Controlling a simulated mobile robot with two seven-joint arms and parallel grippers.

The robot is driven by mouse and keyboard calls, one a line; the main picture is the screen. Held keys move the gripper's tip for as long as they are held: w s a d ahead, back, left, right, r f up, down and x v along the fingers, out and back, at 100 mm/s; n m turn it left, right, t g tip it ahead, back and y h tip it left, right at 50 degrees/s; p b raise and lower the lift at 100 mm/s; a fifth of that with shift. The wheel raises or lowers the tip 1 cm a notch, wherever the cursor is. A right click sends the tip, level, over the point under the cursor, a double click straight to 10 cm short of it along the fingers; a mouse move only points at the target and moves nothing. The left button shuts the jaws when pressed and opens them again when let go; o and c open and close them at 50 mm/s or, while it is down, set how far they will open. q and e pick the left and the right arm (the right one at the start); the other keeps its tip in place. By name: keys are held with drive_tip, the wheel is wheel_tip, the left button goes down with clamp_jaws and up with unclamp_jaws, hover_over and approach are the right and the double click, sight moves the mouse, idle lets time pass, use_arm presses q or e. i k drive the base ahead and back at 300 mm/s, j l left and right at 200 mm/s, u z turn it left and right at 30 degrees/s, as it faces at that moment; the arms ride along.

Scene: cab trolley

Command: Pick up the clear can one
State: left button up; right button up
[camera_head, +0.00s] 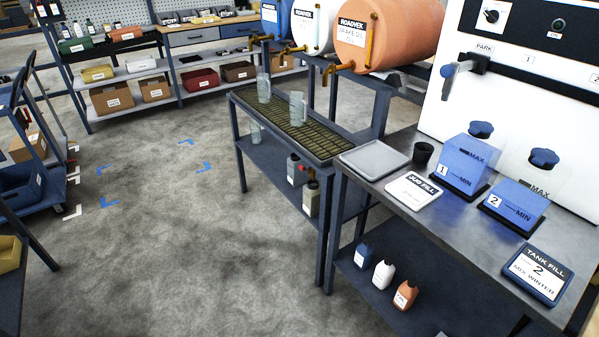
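Two clear containers stand upright on the dark grated tray (300,135) of the drain bench. The clear container (264,88) on the left is farther back, and the other clear container (297,108) is nearer and to its right. I see no number on either, so I cannot tell which is can one. A third clear item (255,132) shows partly on the shelf below, hidden by the bench edge. Neither of my grippers is in view.
Orange (390,35), white and blue drums with taps stand behind the grate. The right bench holds a grey tray (375,159), a black cup (422,155), signs and two blue tanks (462,165). Bottles stand on lower shelves. Open floor (190,240) lies left; a blue trolley (35,150) stands far left.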

sight(312, 191)
drive_tip(key=i+j+z, duration=0.25)
drive_tip(key=i+j, duration=0.3)
drive_tip(key=i, duration=0.3)
drive_tip(key=i+j+z, duration=0.25)
drive_tip(key=i+j, duration=0.45)
drive_tip(key=i, duration=0.15)
